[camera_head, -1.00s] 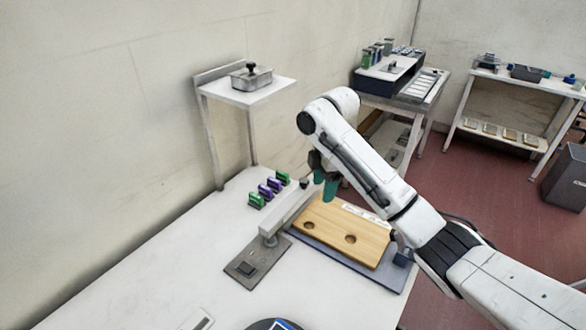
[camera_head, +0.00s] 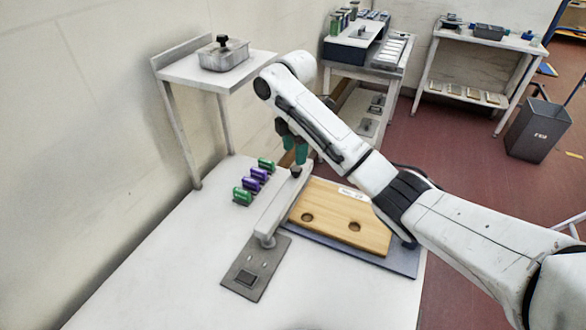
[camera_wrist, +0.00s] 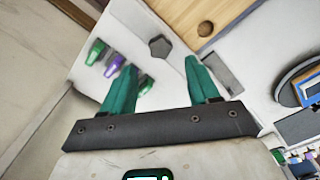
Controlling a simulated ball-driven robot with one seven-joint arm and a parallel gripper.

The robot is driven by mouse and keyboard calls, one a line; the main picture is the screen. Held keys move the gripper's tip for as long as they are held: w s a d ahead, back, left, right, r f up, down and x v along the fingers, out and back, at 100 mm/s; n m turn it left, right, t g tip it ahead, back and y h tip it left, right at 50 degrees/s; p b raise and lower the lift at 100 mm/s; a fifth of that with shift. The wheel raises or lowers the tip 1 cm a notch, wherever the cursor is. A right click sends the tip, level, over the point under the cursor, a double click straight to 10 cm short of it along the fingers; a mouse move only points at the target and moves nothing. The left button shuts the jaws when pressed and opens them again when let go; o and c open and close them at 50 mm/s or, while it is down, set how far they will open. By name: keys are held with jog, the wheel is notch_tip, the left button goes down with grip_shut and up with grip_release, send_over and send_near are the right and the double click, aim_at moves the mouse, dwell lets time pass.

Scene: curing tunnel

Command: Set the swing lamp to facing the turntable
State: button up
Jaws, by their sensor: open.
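The swing lamp has a grey base plate (camera_head: 256,268), a short post and a pale arm (camera_head: 279,210) with a black knob (camera_head: 296,171) at its far end. The arm points away from the post, along the left edge of a wooden board. My gripper (camera_head: 295,152) has green fingers and is open, just above and behind the knob in the head view. In the wrist view my gripper (camera_wrist: 158,77) shows spread fingers, with the dark knob (camera_wrist: 160,47) beyond the gap between them. I cannot tell any contact. The turntable is not clearly identifiable; a dark disc (camera_wrist: 287,92) shows at the wrist view's right edge.
The wooden board (camera_head: 335,220) with two holes lies right of the lamp. Several green and purple clips (camera_head: 253,181) stand left of it. A raised shelf (camera_head: 205,72) holds a metal box at back left. The white table's front left (camera_head: 150,285) is clear.

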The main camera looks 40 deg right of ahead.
aim_at(295, 168)
notch_tip(295, 168, down, 4)
jog(key=shift+r+b, duration=0.15)
jog(key=shift+b, duration=0.55)
jog(key=shift+f+p, duration=0.45)
jog(key=shift+f, duration=0.6)
grip_shut()
